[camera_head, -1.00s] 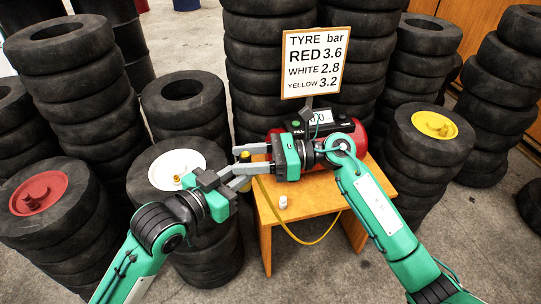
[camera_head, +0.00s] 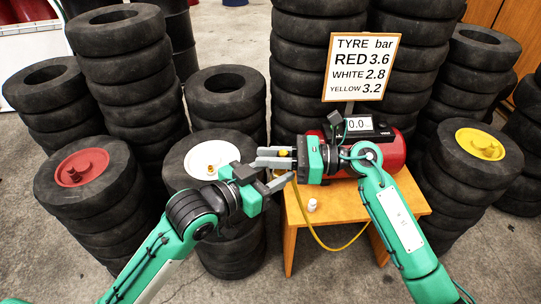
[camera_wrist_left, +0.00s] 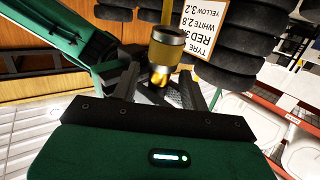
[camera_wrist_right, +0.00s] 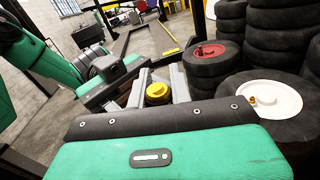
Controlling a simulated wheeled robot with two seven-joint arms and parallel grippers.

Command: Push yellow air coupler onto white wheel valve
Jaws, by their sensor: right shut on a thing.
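The yellow air coupler (camera_head: 284,153) is between the fingers of my right gripper (camera_head: 260,158), which is shut on it above the wooden table's left edge. It also shows in the right wrist view (camera_wrist_right: 158,93) and, as a brass and yellow cylinder, in the left wrist view (camera_wrist_left: 166,48). The white wheel (camera_head: 190,161) lies flat on a tyre stack left of the grippers, its small brass valve (camera_head: 211,170) pointing up. The coupler is apart from the valve. My left gripper (camera_head: 270,178) is open and empty, its fingers close below the coupler.
A wooden table (camera_head: 350,215) holds a red compressor (camera_head: 396,155), a display reading 0.0 and a small white cap (camera_head: 312,205). A yellow hose (camera_head: 318,236) hangs in front. Red (camera_head: 82,168) and yellow (camera_head: 480,144) wheels lie on stacks either side. A sign (camera_head: 360,67) reads WHITE 2.8.

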